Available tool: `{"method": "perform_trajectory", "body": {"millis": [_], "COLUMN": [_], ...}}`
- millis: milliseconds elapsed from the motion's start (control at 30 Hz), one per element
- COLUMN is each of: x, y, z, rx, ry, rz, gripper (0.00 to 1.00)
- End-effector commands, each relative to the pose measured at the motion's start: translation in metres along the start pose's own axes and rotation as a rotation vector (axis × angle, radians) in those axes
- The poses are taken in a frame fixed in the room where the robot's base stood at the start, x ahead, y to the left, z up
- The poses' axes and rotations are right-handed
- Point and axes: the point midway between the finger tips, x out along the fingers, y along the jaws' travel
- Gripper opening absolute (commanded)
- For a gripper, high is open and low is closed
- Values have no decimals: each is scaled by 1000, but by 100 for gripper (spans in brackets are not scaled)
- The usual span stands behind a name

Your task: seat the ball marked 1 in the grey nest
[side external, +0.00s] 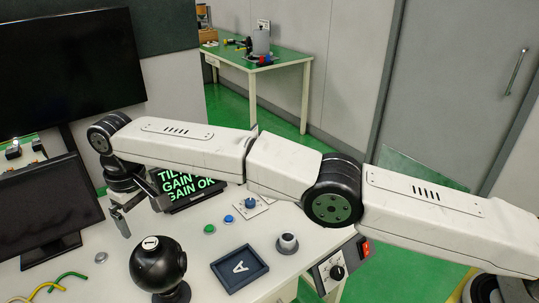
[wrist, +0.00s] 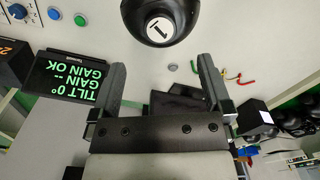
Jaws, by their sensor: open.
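The black ball marked 1 (side external: 158,267) has a white disc with a 1 on its upper side. It rests on a dark stand at the front of the white table in the side view, and shows at the top of the wrist view (wrist: 161,18). My gripper (side external: 136,203) is open and empty, behind and above the ball and apart from it. In the wrist view my gripper (wrist: 162,72) has its two fingers spread below the ball. A small grey round piece with a pale top (side external: 288,243) stands right of the ball; I cannot tell whether it is the grey nest.
A dark tray marked A (side external: 240,268) lies between ball and grey piece. Behind are a green button (side external: 209,229), a blue knob (side external: 250,203) and a screen with green text (side external: 187,185). A monitor (side external: 45,205) stands left. A control box (side external: 340,266) is at the right edge.

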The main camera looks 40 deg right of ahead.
Motion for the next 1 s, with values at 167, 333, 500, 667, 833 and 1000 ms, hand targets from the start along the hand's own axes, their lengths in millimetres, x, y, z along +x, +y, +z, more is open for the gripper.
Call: {"method": "perform_trajectory", "body": {"millis": [167, 333, 500, 667, 833, 1000], "x": [-5, -5, -5, -5, -6, -8], "y": [0, 0, 0, 0, 3, 16], "z": [0, 0, 0, 0, 0, -2], "rx": [0, 0, 0, 0, 3, 18], "ry": [1, 0, 0, 0, 2, 8], "rz": [0, 0, 0, 0, 0, -1], "gripper": [100, 100, 100, 100, 100, 100]}}
